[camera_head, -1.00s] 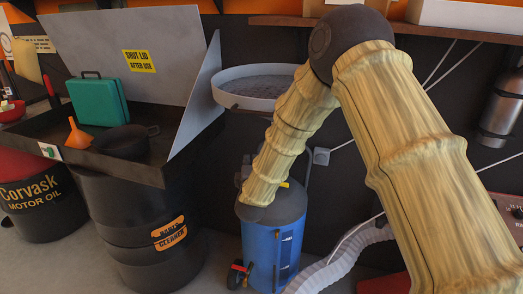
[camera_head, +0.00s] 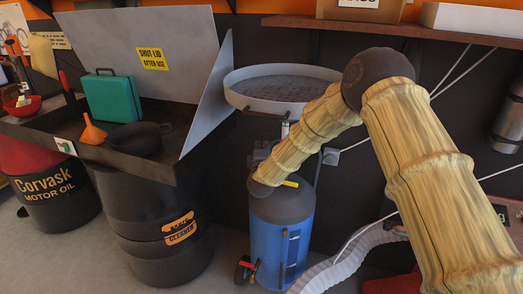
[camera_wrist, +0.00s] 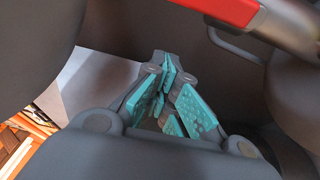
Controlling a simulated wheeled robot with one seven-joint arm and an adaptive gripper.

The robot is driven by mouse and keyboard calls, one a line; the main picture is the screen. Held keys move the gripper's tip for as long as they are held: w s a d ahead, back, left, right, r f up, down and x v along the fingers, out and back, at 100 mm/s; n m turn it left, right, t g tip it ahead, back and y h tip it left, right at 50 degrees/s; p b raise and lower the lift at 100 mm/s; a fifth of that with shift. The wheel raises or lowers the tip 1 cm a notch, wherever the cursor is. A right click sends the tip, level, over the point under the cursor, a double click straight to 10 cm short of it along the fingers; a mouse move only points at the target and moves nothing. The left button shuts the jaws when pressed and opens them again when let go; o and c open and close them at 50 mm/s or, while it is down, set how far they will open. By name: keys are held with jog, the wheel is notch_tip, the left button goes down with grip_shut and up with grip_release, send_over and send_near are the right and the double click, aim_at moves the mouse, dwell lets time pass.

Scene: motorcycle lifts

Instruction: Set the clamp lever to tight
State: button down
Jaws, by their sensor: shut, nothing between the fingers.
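I cannot identify the clamp lever for certain. A blue tank (camera_head: 268,240) with a dark top stands on the floor in the head view, with a round grey pan (camera_head: 285,95) on a post (camera_head: 285,129) above it. A small yellow handle (camera_head: 291,184) shows at the tank's top, beside my arm's end. In the wrist view a red bar (camera_wrist: 235,10) crosses the upper right, close by and apart from the fingers. My gripper (camera_wrist: 168,85) has teal pads and is shut and empty. In the head view its fingers are hidden by my arm.
A workbench tray (camera_head: 60,135) at left holds a green case (camera_head: 105,97), an orange funnel (camera_head: 94,131) and a dark pan (camera_head: 135,139). A black drum (camera_head: 150,215) stands left of the tank. A pale corrugated hose (camera_head: 345,262) lies right of it.

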jog(key=shift+s+d+p, duration=0.2)
jog(key=shift+d, duration=0.45)
jog(key=shift+s+d+p, duration=0.25)
jog(key=shift+d, duration=0.35)
jog(key=shift+s+d+p, duration=0.2)
jog(key=shift+d, duration=0.45)
